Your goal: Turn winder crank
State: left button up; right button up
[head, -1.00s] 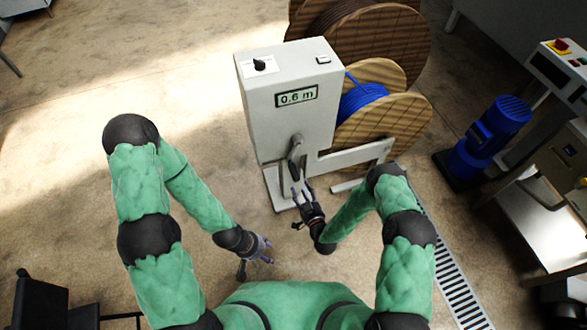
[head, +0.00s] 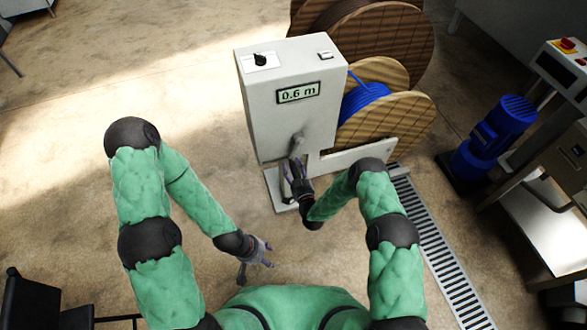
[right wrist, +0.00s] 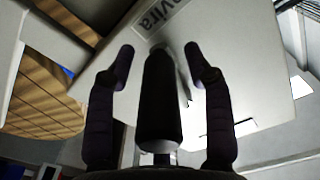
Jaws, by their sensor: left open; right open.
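The winder (head: 290,105) is a white cabinet whose display reads 0.6 m. Its grey crank (head: 297,143) is on the front face, low down. In the right wrist view the crank's dark handle (right wrist: 160,100) stands between the two fingers of my right gripper (right wrist: 160,62), with a gap on each side. In the head view my right gripper (head: 296,172) is at the crank and hides most of the handle. It is open. My left gripper (head: 258,262) is open and empty, low in front of my body, away from the winder.
A wooden spool of blue cable (head: 368,98) is mounted right of the cabinet, with a larger spool (head: 385,40) behind. A floor grate (head: 440,250) and a blue motor (head: 492,135) lie to the right.

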jog(key=shift+w, duration=0.2)
grip_shut()
jog(key=shift+a+r, duration=0.1)
